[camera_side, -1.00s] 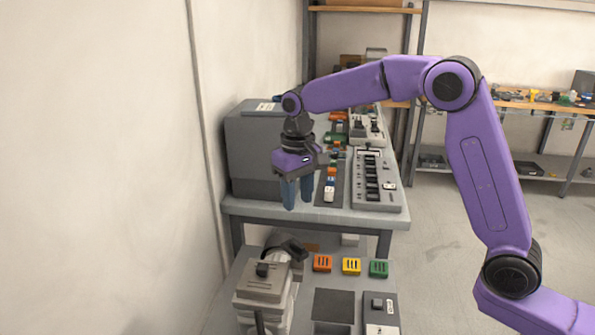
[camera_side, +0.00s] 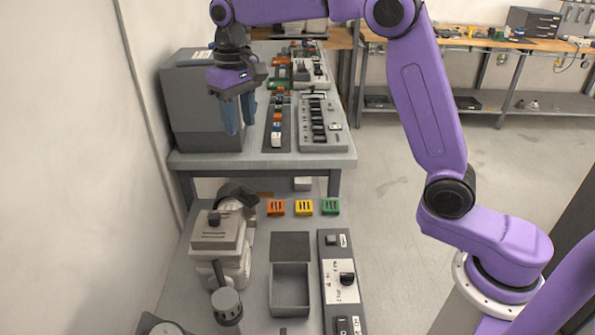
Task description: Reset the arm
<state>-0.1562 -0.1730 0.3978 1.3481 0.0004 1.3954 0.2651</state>
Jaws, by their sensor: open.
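My gripper (camera_side: 238,115) hangs from the wrist of my purple arm, its two blue fingers pointing down. The fingers are apart and nothing shows between them. In the picture it overlaps the front of the grey box (camera_side: 190,105) on the upper bench (camera_side: 260,161). I cannot tell how far it is from the box. My arm is raised and bent, reaching from its base at the lower right toward the upper left.
The lower bench (camera_side: 181,290) bears a grey machine (camera_side: 221,240), orange (camera_side: 276,207), yellow (camera_side: 304,207) and green (camera_side: 331,206) blocks, an open grey tray (camera_side: 290,309) and a switch panel (camera_side: 340,280). A long switch panel (camera_side: 335,140) lies on the upper bench. The floor (camera_side: 385,205) at right is clear.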

